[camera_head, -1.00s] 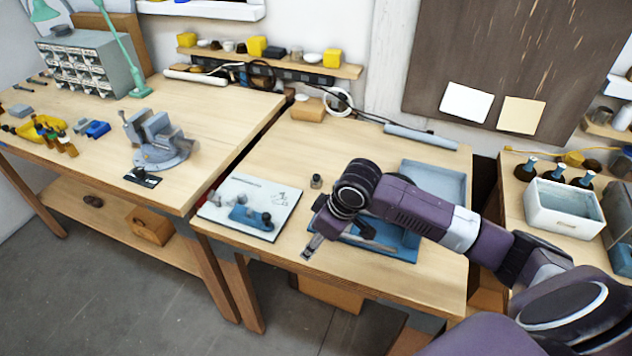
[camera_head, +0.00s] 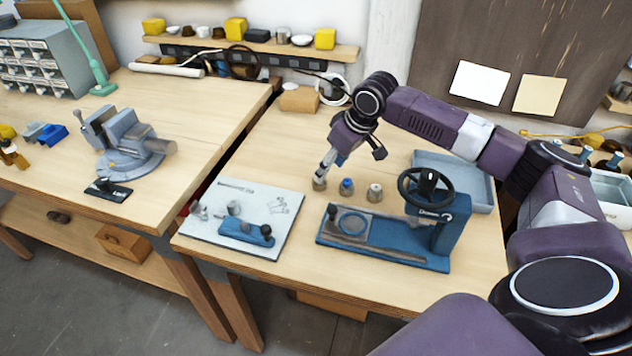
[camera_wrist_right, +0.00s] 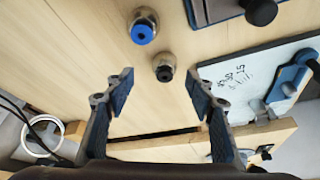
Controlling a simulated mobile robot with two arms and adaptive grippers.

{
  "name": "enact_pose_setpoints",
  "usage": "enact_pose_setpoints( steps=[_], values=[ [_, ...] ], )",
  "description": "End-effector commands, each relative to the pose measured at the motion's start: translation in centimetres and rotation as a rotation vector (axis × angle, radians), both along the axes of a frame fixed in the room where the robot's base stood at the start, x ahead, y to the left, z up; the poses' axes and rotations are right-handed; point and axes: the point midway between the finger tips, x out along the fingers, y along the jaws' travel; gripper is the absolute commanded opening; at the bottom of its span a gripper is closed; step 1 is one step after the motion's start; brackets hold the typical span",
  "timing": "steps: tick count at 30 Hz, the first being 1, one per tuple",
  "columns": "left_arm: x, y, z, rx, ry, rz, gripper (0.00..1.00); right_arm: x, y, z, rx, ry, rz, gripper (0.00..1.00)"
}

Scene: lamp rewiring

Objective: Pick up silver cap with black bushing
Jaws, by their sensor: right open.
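A small silver cap with a black bushing (camera_wrist_right: 164,67) stands upright on the wooden bench. In the wrist view it lies between and slightly beyond my fingertips. In the head view this appears to be the leftmost cap (camera_head: 319,185), partly covered by my right gripper (camera_head: 322,174). The right gripper, also in the wrist view (camera_wrist_right: 161,86), is open and empty, its fingers pointing down close to the cap. A silver cap with a blue bushing (camera_head: 346,187) stands just right of it and shows in the wrist view (camera_wrist_right: 143,32). My left gripper is not in view.
A third cap (camera_head: 374,193) stands further right. A blue press with a black handwheel (camera_head: 440,235) is nearby. A white board (camera_head: 285,245) with a blue fixture lies to the left. A grey-blue tray (camera_head: 475,192) sits behind the press. Bare bench lies around the caps.

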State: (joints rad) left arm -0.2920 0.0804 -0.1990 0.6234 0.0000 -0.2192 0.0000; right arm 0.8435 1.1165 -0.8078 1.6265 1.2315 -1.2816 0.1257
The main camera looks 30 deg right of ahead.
Motion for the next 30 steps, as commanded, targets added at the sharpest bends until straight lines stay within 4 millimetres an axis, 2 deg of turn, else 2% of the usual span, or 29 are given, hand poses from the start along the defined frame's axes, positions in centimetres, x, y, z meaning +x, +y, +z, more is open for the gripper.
enact_pose_setpoints(
  steps=[1,3,7,13,18,21,30],
  values=[
    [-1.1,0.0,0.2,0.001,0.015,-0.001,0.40,0.2,0.2,-0.4,0.000,0.001,0.001,0.50],
    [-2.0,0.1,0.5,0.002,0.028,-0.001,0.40,0.5,0.4,-1.1,0.000,0.002,0.001,0.50],
    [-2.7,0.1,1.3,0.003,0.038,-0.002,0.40,1.2,1.1,-2.7,0.000,0.003,0.003,0.50],
    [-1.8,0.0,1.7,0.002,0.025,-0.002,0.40,2.2,1.4,-5.0,-0.001,0.000,0.002,0.50],
    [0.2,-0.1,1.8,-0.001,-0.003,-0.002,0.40,2.3,1.3,-5.4,-0.003,-0.001,0.001,0.50],
    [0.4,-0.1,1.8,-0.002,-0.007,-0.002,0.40,2.2,1.3,-5.4,-0.002,0.000,0.001,0.50],
    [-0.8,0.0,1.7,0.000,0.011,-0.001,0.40,2.2,1.3,-5.4,-0.002,0.000,0.001,0.17]
  ],
)
